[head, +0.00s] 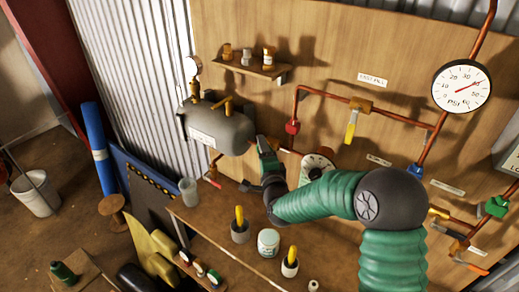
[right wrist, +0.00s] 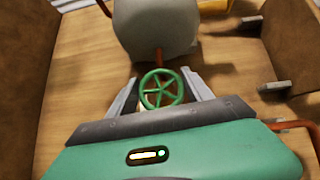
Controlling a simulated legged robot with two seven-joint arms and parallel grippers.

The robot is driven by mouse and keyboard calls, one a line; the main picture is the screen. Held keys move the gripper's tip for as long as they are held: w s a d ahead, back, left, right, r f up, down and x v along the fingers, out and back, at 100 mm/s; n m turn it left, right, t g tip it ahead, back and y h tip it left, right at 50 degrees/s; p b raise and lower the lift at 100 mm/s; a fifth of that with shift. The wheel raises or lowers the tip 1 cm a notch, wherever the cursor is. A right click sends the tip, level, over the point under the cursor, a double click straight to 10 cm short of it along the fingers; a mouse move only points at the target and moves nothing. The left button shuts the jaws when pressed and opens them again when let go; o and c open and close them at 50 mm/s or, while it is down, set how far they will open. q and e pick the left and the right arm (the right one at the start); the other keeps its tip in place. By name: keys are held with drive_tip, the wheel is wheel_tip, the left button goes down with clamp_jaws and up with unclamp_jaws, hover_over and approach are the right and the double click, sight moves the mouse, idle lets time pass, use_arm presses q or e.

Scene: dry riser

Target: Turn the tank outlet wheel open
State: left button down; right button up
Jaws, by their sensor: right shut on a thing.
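The grey tank (head: 222,128) hangs on the wooden wall, and its underside shows at the top of the right wrist view (right wrist: 155,28). A green spoked wheel (right wrist: 161,90) sits on the copper outlet pipe (right wrist: 158,58) below the tank. My right gripper (right wrist: 161,80) has one grey finger on each side of the wheel and is shut on its rim. In the head view my right arm comes in from the right, and its green hand is just right of the tank. The wheel is not clear there. My left gripper is not in view.
A small shelf with jars (head: 262,69) is above the tank. A pressure gauge (head: 461,86), copper pipes and a yellow lever valve (head: 351,126) are on the wall at right. The bench (head: 222,232) below holds several cups and jars.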

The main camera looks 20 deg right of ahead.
drive_tip(key=n+g+p, duration=0.1)
drive_tip(key=p, duration=0.1)
drive_tip(key=n+g+p, duration=0.1)
drive_tip(key=p, duration=0.1)
drive_tip(key=shift+d+r, duration=0.25)
drive_tip(key=shift+d, duration=0.15)
drive_tip(key=shift+f+n+g+h+p, duration=0.15)
drive_tip(key=shift+n+g+h+p, duration=0.25)
drive_tip(key=shift+g+p, duration=0.55)
drive_tip(key=shift+d, duration=0.1)
drive_tip(key=o, duration=1.1)
drive_tip(key=shift+o, duration=1.2)
drive_tip(key=shift+d+f, duration=0.15)
drive_tip(key=shift+d, duration=0.1)
drive_tip(key=b+v, duration=0.3)
drive_tip(key=v, duration=1.3)
drive_tip(key=shift+s+d, duration=0.1)
drive_tip(key=shift+s, duration=0.25)
